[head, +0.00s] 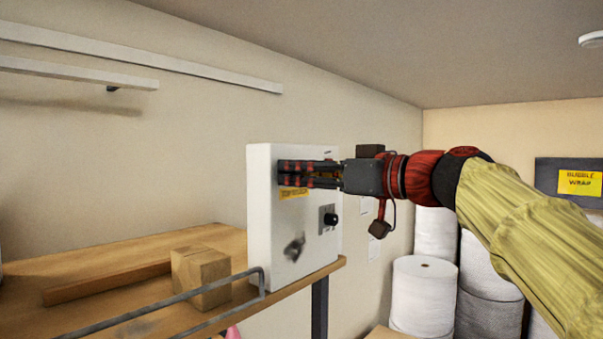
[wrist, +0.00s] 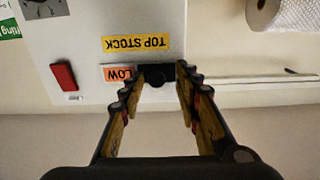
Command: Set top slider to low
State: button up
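A white control box (head: 262,229) stands on the shelf against the wall. In the wrist view its face is upside down, with a yellow "TOP STOCK" label (wrist: 136,43) and an orange "LOW" label (wrist: 117,73). A dark slider knob (wrist: 154,73) sits just right of the "LOW" label in that view. My gripper (wrist: 160,72) is at the box face, its fingers open on either side of the knob. Whether they touch it is unclear. In the head view my gripper (head: 281,174) covers the upper part of the box face and hides the slider.
A black knob (head: 331,219) on a grey plate and a blurred dark fitting (head: 294,248) are lower on the box. A red block-shaped part (wrist: 63,77) is also on the face. A carton (head: 201,275) and metal rail (head: 160,304) are on the shelf; white rolls (head: 424,290) stand right.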

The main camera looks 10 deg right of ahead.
jog(key=shift+s+d, duration=0.1)
jog(key=v, duration=1.1)
jog(key=shift+s+d, duration=0.2)
jog(key=shift+s, duration=0.15)
